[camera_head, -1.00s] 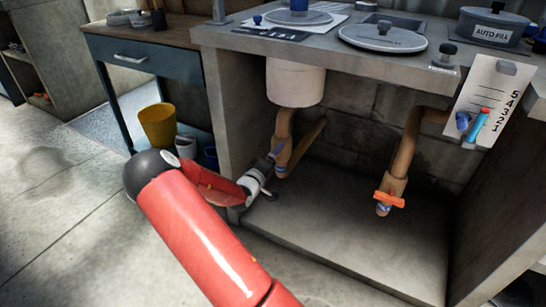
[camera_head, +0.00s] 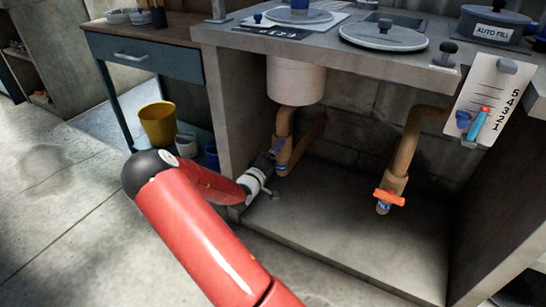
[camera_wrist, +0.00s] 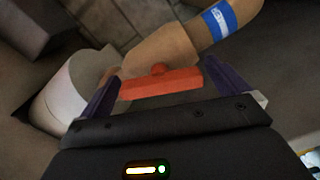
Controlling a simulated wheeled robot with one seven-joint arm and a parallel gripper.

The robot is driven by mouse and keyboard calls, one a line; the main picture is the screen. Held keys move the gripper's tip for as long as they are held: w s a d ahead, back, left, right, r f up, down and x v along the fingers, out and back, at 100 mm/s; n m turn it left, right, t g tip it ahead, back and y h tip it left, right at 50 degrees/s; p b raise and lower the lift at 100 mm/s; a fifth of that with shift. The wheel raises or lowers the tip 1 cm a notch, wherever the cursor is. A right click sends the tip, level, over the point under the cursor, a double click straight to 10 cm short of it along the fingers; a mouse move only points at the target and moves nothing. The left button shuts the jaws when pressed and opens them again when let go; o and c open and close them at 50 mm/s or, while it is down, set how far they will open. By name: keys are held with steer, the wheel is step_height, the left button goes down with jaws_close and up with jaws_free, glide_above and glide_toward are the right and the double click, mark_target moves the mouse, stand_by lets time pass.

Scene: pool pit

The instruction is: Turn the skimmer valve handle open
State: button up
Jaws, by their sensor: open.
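The skimmer valve's orange handle (camera_wrist: 160,82) lies between the two purple fingers of my gripper (camera_wrist: 174,92) in the wrist view. The fingers are open, one at each end of the handle, with gaps showing. The handle sits across the tan pipe (camera_wrist: 175,48), which has a blue-and-white band (camera_wrist: 220,18). In the head view my gripper (camera_head: 275,155) is at the left pipe (camera_head: 285,122) under the white canister (camera_head: 296,83). The handle is hidden there behind my gripper.
A second pipe (camera_head: 408,145) to the right carries another orange handle (camera_head: 389,198). The counter (camera_head: 330,58) overhangs the bay, with side walls left and right. A numbered card (camera_head: 489,100) hangs at the right. The bay floor (camera_head: 345,230) is clear. A yellow bucket (camera_head: 158,124) stands left.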

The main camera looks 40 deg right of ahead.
steer(key=v, duration=0.7)
steer(key=shift+a, duration=0.3)
steer(key=shift+s, duration=0.1)
